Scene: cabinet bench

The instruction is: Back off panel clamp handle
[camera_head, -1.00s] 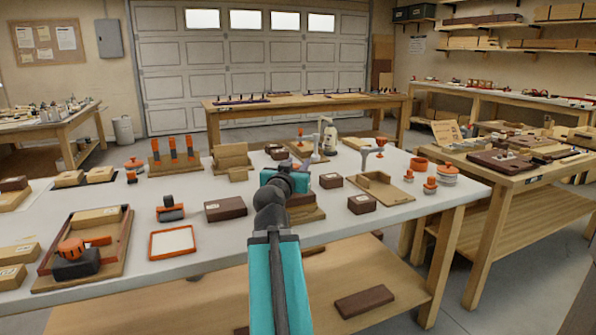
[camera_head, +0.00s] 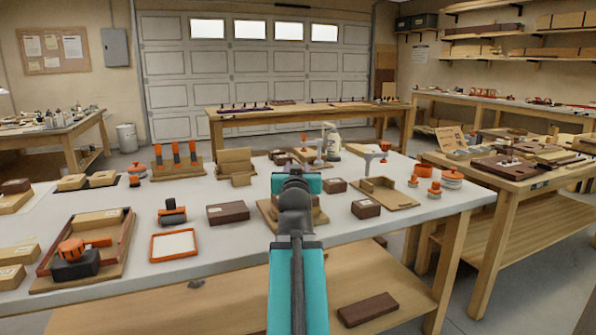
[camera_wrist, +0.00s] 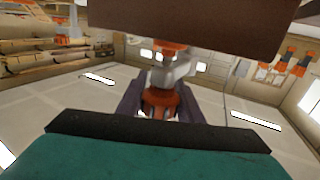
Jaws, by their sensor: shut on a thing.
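In the wrist view my gripper (camera_wrist: 159,106) has its two dark fingers on either side of the orange-red clamp handle (camera_wrist: 160,96) and is shut on it. A grey metal part and a second orange-red piece (camera_wrist: 170,47) continue from the handle toward a large dark brown panel (camera_wrist: 195,22), which fills the top of the view. In the head view my arm's end (camera_head: 296,183) is over the middle of the white bench (camera_head: 240,240). It hides the fingertips and the handle there. A wooden base (camera_head: 268,210) shows partly beside the arm.
Brown blocks (camera_head: 228,213) and (camera_head: 366,208) stand left and right of the arm. An orange-framed plate (camera_head: 174,245) lies to the left. Orange knobs (camera_head: 434,189) and a wooden tray (camera_head: 398,198) are at right. The bench front between the blocks has some bare space.

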